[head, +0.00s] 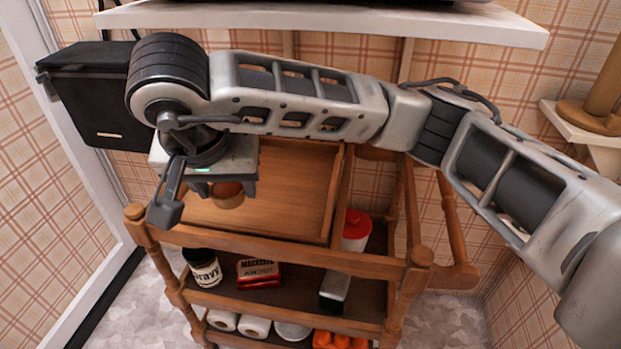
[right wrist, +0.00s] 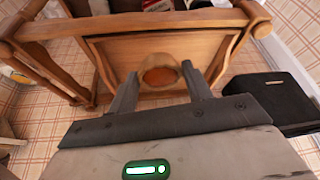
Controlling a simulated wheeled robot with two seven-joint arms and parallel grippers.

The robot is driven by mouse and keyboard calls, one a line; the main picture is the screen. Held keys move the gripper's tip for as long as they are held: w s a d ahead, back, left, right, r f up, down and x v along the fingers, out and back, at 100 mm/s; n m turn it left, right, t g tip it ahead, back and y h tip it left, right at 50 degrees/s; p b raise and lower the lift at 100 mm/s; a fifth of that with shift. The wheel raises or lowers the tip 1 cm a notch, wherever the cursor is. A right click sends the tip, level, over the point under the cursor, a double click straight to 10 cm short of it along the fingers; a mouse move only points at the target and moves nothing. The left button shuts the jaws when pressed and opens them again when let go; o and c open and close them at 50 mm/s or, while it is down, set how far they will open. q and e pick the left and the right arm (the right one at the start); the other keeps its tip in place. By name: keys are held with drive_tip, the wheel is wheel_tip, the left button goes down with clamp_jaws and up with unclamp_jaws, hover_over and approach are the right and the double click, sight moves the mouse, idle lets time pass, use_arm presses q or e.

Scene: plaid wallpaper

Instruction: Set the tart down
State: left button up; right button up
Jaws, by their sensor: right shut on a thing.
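The tart (head: 229,196) is small and round, with a tan crust and an orange-brown top. My right gripper (head: 225,190) reaches in from the right and is shut on it, pointing down over the top of the wooden cart (head: 330,258). In the right wrist view the tart (right wrist: 160,76) sits between the two dark fingers of the gripper (right wrist: 161,84). Behind it lies a wooden tray (head: 295,190) on the cart's top. I cannot tell whether the tart touches the tray. My left gripper is not in view.
The cart's lower shelves hold a dark gravy jar (head: 203,268), a red tin (head: 258,273), a red-topped white container (head: 356,230) and paper rolls (head: 254,326). A black box (head: 92,95) is on the left. A white shelf (head: 330,20) hangs above. The tray's right part looks bare.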

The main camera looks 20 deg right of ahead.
drive_tip(key=w+d+f+b, duration=0.2)
drive_tip(key=w+d+f, duration=0.2)
drive_tip(key=w+d, duration=0.25)
drive_tip(key=b, duration=0.1)
approach(284, 201)
drive_tip(key=shift+w+f, duration=0.6)
drive_tip(key=shift+w, duration=0.25)
drive_tip(key=shift+w+d+f, duration=0.2)
drive_tip(key=shift+f, duration=0.15)
drive_tip(key=f, duration=0.1)
drive_tip(key=f+b, duration=0.1)
drive_tip(key=f, duration=0.1)
drive_tip(key=shift+w+d+f, duration=0.15)
drive_tip(key=shift+d+f, duration=0.05)
drive_tip(key=shift+f+b, duration=0.3)
drive_tip(key=o, duration=1)
drive_tip(key=shift+r, duration=0.1)
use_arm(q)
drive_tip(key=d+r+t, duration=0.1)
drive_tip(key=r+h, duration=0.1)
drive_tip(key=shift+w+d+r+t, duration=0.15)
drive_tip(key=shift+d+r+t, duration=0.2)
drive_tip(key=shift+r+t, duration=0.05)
